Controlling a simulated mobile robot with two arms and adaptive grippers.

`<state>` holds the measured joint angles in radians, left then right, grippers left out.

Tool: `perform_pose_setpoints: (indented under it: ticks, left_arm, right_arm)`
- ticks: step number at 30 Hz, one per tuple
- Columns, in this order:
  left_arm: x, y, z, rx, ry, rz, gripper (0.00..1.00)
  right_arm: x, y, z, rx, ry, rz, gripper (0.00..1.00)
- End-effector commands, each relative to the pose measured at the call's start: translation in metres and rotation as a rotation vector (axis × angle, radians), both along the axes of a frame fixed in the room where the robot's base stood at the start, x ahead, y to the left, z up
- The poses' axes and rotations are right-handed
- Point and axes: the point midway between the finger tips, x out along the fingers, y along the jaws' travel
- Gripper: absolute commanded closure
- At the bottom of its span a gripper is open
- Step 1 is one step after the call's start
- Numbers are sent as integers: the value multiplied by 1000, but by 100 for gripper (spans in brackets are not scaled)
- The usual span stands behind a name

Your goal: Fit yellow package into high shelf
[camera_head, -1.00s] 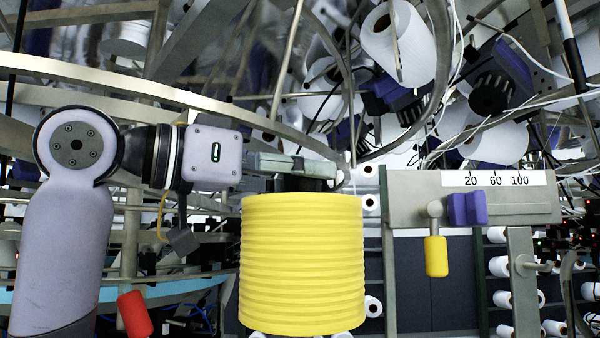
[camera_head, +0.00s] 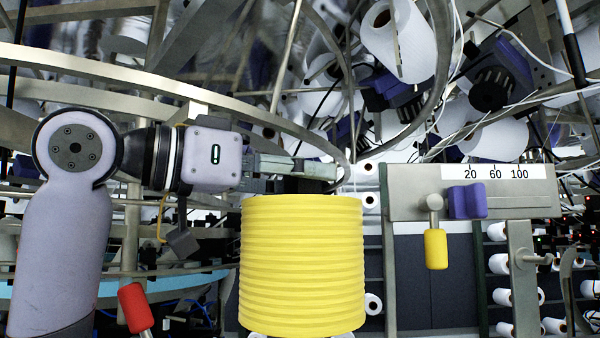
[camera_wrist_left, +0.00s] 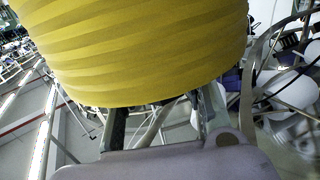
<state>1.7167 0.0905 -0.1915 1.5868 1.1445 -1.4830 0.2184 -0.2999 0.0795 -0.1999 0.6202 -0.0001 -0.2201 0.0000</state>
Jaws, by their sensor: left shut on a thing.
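The yellow package (camera_head: 302,265) is a large ribbed cylinder, upright in the middle of the head view. My left gripper (camera_head: 312,184) comes in from the left and is shut on the package at its top. The fingertips are partly hidden by the package. In the left wrist view the package (camera_wrist_left: 150,45) fills the upper part, close to the gripper (camera_wrist_left: 160,120). My right gripper is not in view. I cannot make out which part of the racks is the high shelf.
A grey bar with a 20-60-100 scale (camera_head: 550,188), a purple slider (camera_head: 466,201) and a yellow-handled lever (camera_head: 436,249) is right of the package. A red handle (camera_head: 135,307) is lower left. A curved metal ring (camera_head: 130,93) passes above my arm. White spools (camera_head: 402,40) hang upper right.

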Motion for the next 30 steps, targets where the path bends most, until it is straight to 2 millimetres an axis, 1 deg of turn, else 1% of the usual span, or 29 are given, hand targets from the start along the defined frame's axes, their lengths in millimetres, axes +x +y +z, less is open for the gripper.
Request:
perform_pose_setpoints:
  ticks: [30]
  left_arm:
    - [0, 0, -6, -2, -1, 0, 100]
  right_arm:
    - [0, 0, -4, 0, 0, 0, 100]
